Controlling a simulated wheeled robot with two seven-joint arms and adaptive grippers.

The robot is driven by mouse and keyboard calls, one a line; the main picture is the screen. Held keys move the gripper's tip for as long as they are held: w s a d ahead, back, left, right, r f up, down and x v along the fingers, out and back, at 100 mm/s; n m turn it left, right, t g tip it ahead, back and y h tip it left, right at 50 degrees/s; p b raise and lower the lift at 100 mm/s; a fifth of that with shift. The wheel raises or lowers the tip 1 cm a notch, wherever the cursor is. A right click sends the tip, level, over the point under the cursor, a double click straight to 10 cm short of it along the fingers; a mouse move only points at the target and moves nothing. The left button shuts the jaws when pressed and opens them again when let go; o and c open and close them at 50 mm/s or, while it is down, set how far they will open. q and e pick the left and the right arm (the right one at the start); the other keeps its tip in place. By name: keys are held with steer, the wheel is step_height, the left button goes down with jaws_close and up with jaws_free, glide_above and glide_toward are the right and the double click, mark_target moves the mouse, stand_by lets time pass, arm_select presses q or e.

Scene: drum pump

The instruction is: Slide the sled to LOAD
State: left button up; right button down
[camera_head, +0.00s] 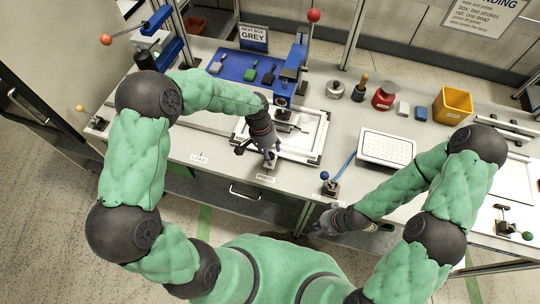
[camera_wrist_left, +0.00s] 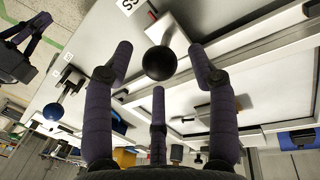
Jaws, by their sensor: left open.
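The sled (camera_head: 321,138), a pale framed tray, lies on the bench at its PRESS label (camera_head: 266,178), under the blue press (camera_head: 291,74). The LOAD label (camera_head: 200,158) is on the bench front to the left. My left gripper (camera_head: 258,156) is over the sled's front edge, pointing down, open. In the left wrist view a black ball knob (camera_wrist_left: 159,62) on a pale block shows between its spread fingers, which do not close on it; the sled (camera_wrist_left: 205,100) lies beyond. My right gripper (camera_head: 325,222) is empty, low before the bench, with fingers apart in the left wrist view (camera_wrist_left: 25,35).
A blue-ball lever (camera_head: 325,176) stands right of the PRESS label. A white tray (camera_head: 387,162), a yellow bin (camera_head: 453,106) and a red container (camera_head: 383,98) are further right. A blue tool mat (camera_head: 246,66) lies behind. The bench around the LOAD label looks clear.

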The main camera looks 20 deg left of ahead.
arm_select(q)
steer(key=shift+d+f, duration=0.25)
steer(key=shift+f, duration=0.95)
jaws_close()
steer(key=shift+a, duration=0.1)
steer(key=a, duration=1.8)
steer(key=w+a, duration=0.1)
steer(key=a, duration=0.8)
steer(key=shift+b, duration=0.4)
jaws_free()
steer(key=shift+d, duration=0.1)
